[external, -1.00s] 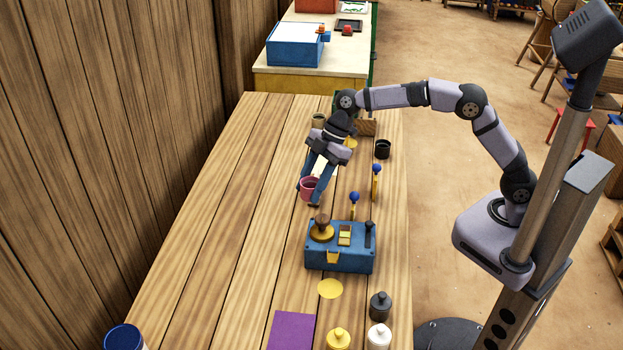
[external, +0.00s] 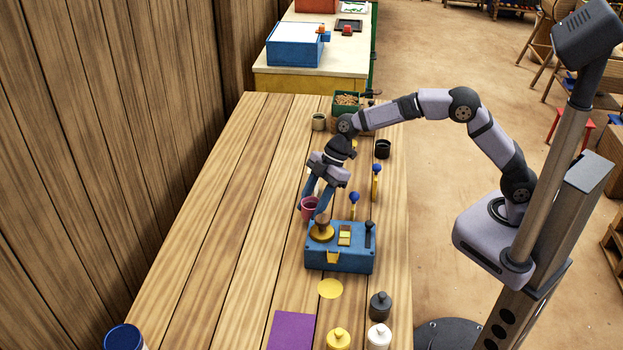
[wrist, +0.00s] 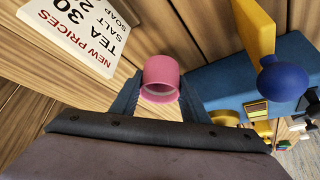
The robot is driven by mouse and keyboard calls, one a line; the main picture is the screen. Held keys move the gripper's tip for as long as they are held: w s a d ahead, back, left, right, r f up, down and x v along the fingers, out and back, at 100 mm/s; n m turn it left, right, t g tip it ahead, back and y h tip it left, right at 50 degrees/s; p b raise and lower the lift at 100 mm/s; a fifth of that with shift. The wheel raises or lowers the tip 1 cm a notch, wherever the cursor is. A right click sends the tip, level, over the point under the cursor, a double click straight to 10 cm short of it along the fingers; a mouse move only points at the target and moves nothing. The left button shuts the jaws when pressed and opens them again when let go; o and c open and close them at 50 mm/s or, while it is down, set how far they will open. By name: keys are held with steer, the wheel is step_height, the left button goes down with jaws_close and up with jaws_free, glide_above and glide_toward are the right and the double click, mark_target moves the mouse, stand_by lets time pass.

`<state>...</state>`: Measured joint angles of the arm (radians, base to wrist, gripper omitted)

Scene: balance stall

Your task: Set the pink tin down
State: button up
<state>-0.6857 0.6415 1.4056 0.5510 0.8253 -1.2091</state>
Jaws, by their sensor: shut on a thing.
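The pink tin (external: 309,206) is a small open-topped cup between the fingers of my gripper (external: 316,212). It also shows in the wrist view (wrist: 161,78), with a blue finger on either side of it. My gripper is shut on the tin and holds it just behind and left of the blue balance box. I cannot tell whether the tin's bottom touches the table.
The blue box (external: 340,262) with a yellow pan stands close in front. Two blue-knobbed yellow posts (external: 376,185) are to the right. A price sign (wrist: 80,30) shows in the wrist view. A purple sheet (external: 290,331) lies nearer.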

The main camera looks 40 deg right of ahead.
steer(key=shift+f, duration=1.25)
steer(key=shift+f, duration=0.2)
steer(key=o, duration=0.9)
steer(key=shift+c, duration=0.2)
steer(key=shift+r, duration=0.1)
steer(key=shift+r, duration=0.25)
steer(key=v, duration=1.1)
steer(key=shift+d+r+b, duration=0.25)
steer(key=shift+r+b, duration=0.1)
steer(key=shift+b, duration=0.1)
